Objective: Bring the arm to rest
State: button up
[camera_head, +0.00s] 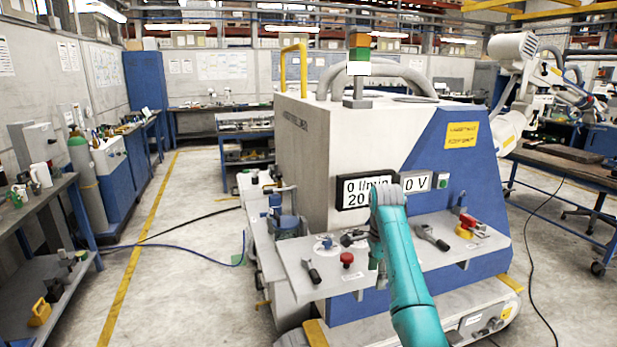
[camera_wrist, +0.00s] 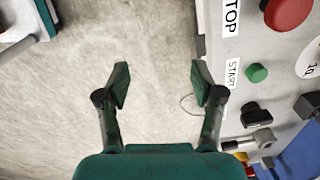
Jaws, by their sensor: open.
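My teal arm (camera_head: 405,270) reaches up from the bottom edge in the head view, in front of the machine's control shelf. Its bent upper end covers part of the display and shelf. In the wrist view my gripper (camera_wrist: 160,84) is open, its two dark green fingers apart with nothing between them. Bare concrete floor lies beneath the gap. The right finger is close beside the edge of a grey panel (camera_wrist: 236,55) in the picture; I cannot tell whether they touch. In the head view the fingers are mostly hidden by the arm.
The white and blue machine (camera_head: 330,140) stands ahead, with a display (camera_head: 362,190) and control shelf (camera_head: 320,285). In the wrist view the panel bears a red button (camera_wrist: 288,12), green button (camera_wrist: 257,73) and black fittings. A left workbench (camera_head: 40,195) stands beyond open floor (camera_head: 185,260).

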jog(key=s+f+n+t, duration=0.2)
jog(key=s+f, duration=0.2)
jog(key=f, duration=1)
jog(key=s+f+n+t, duration=0.15)
jog(key=s+f, duration=0.35)
jog(key=f, duration=0.8)
jog(key=s+f+n+t, duration=0.2)
jog(key=s+f, duration=0.4)
jog(key=s, duration=0.3)
jog(key=s+f+n+t, duration=0.1)
jog(key=s+f+n, duration=0.2)
jog(key=s+f, duration=0.55)
jog(key=s+r+n+t, duration=0.2)
jog(key=s+r, duration=0.2)
jog(key=s, duration=0.8)
jog(key=s+r+n+t, duration=0.2)
jog(key=s+r, duration=0.2)
jog(key=s, duration=0.9)
jog(key=s+r+n+t, duration=0.2)
jog(key=s+r, duration=0.6)
jog(key=r, duration=0.3)
jog(key=s+r+n+t, duration=0.2)
jog(key=s+r, duration=0.6)
jog(key=r, duration=0.4)
